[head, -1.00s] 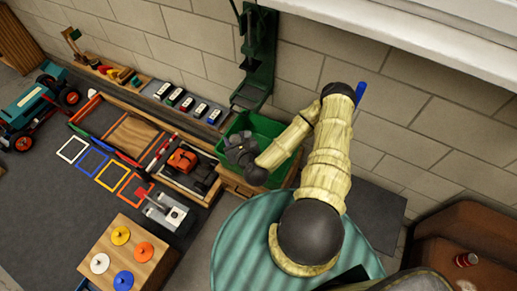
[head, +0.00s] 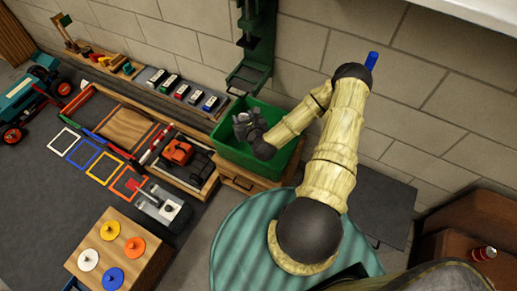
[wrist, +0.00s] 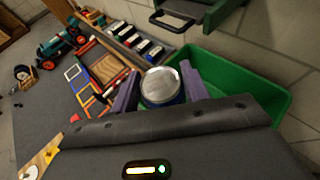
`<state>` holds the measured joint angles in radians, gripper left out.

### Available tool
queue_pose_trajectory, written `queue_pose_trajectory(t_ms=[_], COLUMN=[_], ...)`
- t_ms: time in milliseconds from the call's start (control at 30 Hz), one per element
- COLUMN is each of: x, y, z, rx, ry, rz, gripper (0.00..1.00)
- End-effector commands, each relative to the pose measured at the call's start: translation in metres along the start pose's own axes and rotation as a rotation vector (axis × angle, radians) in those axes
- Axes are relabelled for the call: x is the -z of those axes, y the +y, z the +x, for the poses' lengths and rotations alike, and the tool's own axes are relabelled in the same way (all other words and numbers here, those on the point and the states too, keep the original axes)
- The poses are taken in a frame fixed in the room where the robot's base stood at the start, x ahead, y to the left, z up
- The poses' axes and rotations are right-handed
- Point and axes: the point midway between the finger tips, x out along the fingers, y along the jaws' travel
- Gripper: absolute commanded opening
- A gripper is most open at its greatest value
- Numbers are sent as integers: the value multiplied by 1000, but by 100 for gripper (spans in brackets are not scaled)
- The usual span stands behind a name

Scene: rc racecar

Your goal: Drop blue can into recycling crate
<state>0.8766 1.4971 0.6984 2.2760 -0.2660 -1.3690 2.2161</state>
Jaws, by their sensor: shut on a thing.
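My gripper (head: 246,122) is over the green recycling crate (head: 284,152) in the head view, toward the crate's left side. In the wrist view my gripper (wrist: 158,82) is shut on the blue can (wrist: 161,86), with a finger on each side. The can's round silver top faces the camera and a little blue shows at its side. The crate (wrist: 262,88) spreads behind and to the right of the can there. In the head view the gripper hides the can, and the crate's floor is partly covered by my arm.
The crate stands on a wooden cabinet (head: 236,178) against the block wall. A green stand (head: 252,55) rises just behind it. A bin with an orange car (head: 177,152) is at its left. The round teal table (head: 240,235) is in front.

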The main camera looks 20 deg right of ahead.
Motion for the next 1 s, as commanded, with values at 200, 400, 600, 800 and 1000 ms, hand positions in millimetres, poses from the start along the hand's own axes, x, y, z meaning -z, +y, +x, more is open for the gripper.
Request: queue_pose_trajectory(t_ms=[200, 400, 600, 800, 1000], x=[31, 48, 64, 72, 69], y=[-29, -56, -84, -107, -114], z=[39, 66, 91, 107, 110], rx=[19, 37, 59, 77, 82], ry=[-3, -2, 1, 4, 6], rz=[2, 12, 24, 38, 44], gripper=[14, 14, 14, 14, 14])
